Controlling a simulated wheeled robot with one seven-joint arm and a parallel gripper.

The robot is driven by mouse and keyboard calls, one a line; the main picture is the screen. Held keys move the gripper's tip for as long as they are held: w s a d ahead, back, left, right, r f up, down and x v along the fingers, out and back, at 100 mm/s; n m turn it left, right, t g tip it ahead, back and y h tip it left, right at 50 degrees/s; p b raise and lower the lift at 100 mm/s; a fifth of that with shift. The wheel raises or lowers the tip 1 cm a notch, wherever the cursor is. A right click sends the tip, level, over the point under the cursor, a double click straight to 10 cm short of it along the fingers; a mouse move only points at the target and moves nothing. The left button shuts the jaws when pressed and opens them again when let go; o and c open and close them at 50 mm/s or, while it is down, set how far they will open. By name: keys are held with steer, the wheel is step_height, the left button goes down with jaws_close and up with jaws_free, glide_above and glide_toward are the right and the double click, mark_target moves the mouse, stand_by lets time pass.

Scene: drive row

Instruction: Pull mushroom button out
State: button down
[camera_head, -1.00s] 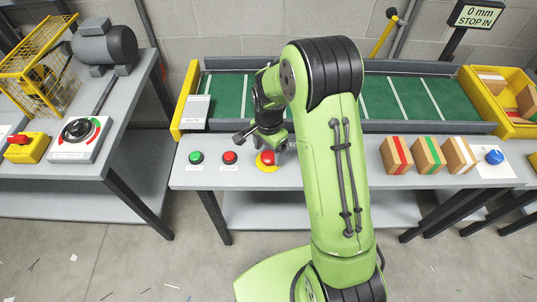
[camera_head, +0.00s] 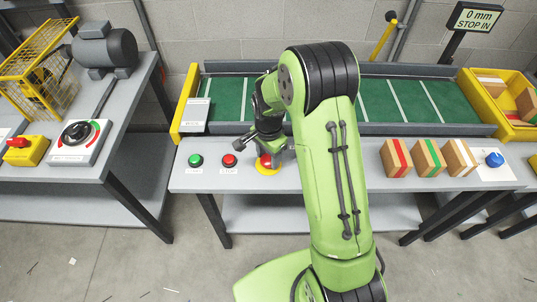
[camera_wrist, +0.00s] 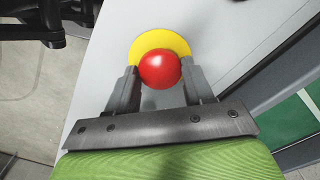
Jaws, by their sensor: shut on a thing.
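The red mushroom button (camera_wrist: 160,69) sits on a round yellow base (camera_wrist: 160,41) on the grey bench front. My gripper (camera_wrist: 160,84) has one finger on each side of the red head in the wrist view and is shut on it. In the head view my gripper (camera_head: 268,150) is at the button, and the red head (camera_head: 265,161) is partly hidden by it. The yellow base (camera_head: 265,169) shows around its foot. I cannot tell how far out the head stands.
A green button (camera_head: 196,160) and a flat red button (camera_head: 229,160) are left of the mushroom button. The green conveyor (camera_head: 395,98) runs behind. Several striped boxes (camera_head: 428,157) and a blue knob (camera_head: 494,159) are at right. A side table (camera_head: 120,165) stands left.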

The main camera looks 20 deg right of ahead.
mark_target(269, 158)
steer(key=shift+r+p, duration=0.5)
steer(key=shift+r, duration=0.45)
steer(key=shift+w+f, duration=0.15)
steer(key=shift+c, duration=2.1)
jaws_free()
step_height(269, 158, up, 16)
steer(key=p, duration=0.3)
steer(key=shift+f, duration=0.1)
